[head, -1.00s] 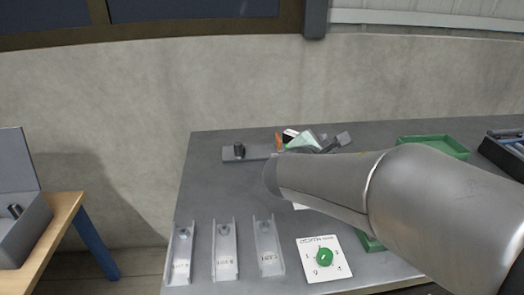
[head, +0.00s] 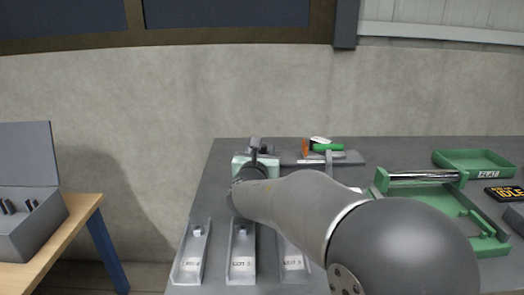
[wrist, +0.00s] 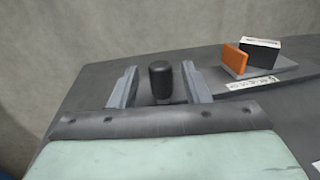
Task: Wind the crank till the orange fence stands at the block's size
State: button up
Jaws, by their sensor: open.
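The orange fence (wrist: 234,59) stands upright on the grey gauge base (wrist: 285,73), close beside a dark block with a pale top (wrist: 262,53). The fence (head: 305,147) and block (head: 320,140) also show in the head view. A printed scale (wrist: 250,84) runs along the base's near side, too small to read. The crank's dark upright knob (wrist: 160,85) is at the left end. My gripper (wrist: 158,70) is open, one finger on each side of the knob, with visible gaps. The rest of the crank is hidden behind my gripper body.
Several metal channels (head: 242,255) lie at the table's front left. A green frame with a roller (head: 425,177), a green tray (head: 472,160) and a dark sign reading IDLE (head: 503,192) are at the right. A green piece (head: 328,147) lies by the block.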

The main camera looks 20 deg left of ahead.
jog(key=shift+w+a, duration=0.15)
jog(key=shift+w, duration=0.95)
jog(key=shift+c, duration=0.3)
grip_shut()
jog(key=shift+a+r+h+p, duration=0.1)
jog(key=shift+a+h+p, duration=0.05)
jog(key=shift+h+p, duration=0.3)
